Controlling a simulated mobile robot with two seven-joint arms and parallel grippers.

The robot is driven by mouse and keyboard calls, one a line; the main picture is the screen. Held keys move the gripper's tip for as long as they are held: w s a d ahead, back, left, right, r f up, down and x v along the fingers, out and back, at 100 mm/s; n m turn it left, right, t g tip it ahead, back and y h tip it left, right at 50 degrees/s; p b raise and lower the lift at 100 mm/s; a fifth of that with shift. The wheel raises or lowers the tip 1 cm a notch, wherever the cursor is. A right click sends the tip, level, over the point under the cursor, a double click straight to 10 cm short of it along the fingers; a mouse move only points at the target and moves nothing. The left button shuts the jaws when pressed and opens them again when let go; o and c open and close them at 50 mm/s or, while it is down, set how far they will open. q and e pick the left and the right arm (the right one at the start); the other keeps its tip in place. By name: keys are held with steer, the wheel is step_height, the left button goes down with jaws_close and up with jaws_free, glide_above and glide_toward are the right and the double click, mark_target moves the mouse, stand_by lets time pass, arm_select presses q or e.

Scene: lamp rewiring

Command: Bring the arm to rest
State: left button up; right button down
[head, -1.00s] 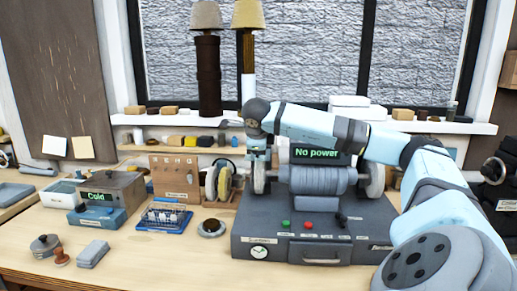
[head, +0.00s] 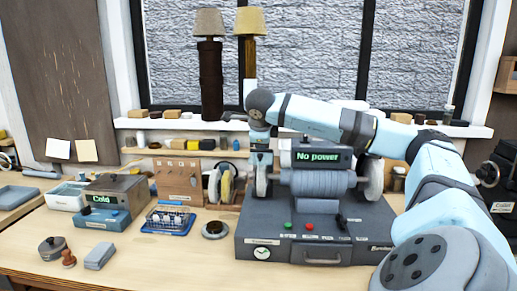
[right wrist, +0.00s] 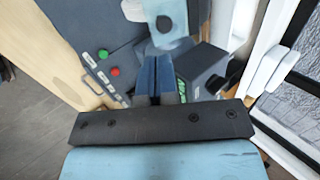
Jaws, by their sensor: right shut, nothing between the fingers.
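My right arm reaches in from the right in the head view, across the grey bench machine (head: 345,225). My right gripper (head: 261,172) hangs down by the machine's left wheel; in the head view I cannot tell whether it touches. In the right wrist view the fingers (right wrist: 158,62) are shut together with nothing between them, over the machine and its red and green buttons. The machine's display (head: 318,157) reads "No power". My left gripper is not in view.
A box marked "Cold" (head: 113,190), a blue rack (head: 168,220) and a wooden tool board (head: 178,178) stand left. Two lamps (head: 210,60) (head: 249,50) stand on the sill behind. The bench front (head: 170,262) is mostly clear.

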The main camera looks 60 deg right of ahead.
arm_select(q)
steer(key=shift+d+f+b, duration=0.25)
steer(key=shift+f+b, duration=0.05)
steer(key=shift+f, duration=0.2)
arm_select(e)
steer(key=s+a+r, duration=0.1)
steer(key=s+a, duration=0.3)
steer(key=a, duration=0.2)
steer(key=shift+a+r, duration=0.4)
